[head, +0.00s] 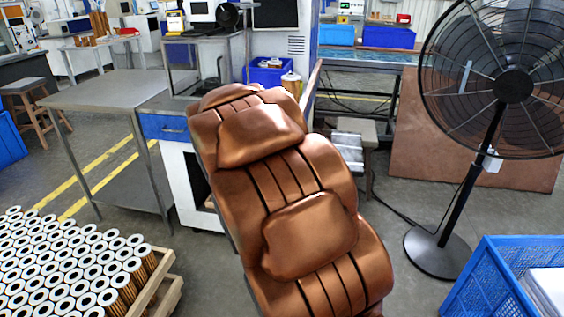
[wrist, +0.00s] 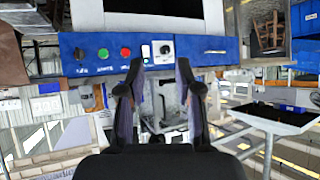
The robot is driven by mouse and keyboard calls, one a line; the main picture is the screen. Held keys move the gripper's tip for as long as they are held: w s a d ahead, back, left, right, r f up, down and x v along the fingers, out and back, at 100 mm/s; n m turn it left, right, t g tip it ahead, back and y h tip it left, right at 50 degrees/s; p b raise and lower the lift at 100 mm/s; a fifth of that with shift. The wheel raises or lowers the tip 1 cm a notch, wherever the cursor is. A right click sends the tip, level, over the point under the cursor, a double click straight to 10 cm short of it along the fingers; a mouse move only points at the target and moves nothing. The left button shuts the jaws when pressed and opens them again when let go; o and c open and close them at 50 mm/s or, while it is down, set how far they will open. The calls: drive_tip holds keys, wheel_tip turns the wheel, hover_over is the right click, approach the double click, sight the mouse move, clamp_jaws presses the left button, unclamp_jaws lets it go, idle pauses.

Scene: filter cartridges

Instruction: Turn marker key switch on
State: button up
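In the wrist view a blue control panel (wrist: 200,56) crosses the upper part of the picture. On it a dark round knob on a pale square plate (wrist: 165,48) looks like the key switch. Its label and position are too small to read. My gripper (wrist: 160,68) is open and empty, its two dark fingers pointing at the panel. The knob lies just beyond the fingertips, between them and slightly toward the right finger. I see no clear contact. The head view does not show my gripper or the switch.
Left of the knob are a small pale switch (wrist: 146,52), a red button (wrist: 125,52) and a green button (wrist: 102,53). In the head view, a metal table (head: 105,90), a crate of cartridges (head: 160,285), a standing fan (head: 512,88) and a blue crate (head: 490,275) stand around.

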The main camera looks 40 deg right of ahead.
drive_tip(key=w+d+f+m+h+b, duration=0.1)
drive_tip(key=w+d+f+h+b, duration=0.1)
drive_tip(key=d, duration=0.7)
drive_tip(key=w+d+f+m+h+b, duration=0.2)
drive_tip(key=d+b, duration=0.4)
drive_tip(key=d, duration=0.4)
drive_tip(key=w+d+f+m+h+b, duration=0.1)
drive_tip(key=w+d+f+h+b, duration=0.2)
drive_tip(key=d, duration=0.6)
drive_tip(key=shift+d+f+t+h+b, duration=0.3)
drive_tip(key=shift+d+t+h+b, duration=0.15)
drive_tip(key=shift+h, duration=0.75)
drive_tip(key=shift+a, duration=0.1)
drive_tip(key=shift+c, duration=0.4)
clamp_jaws()
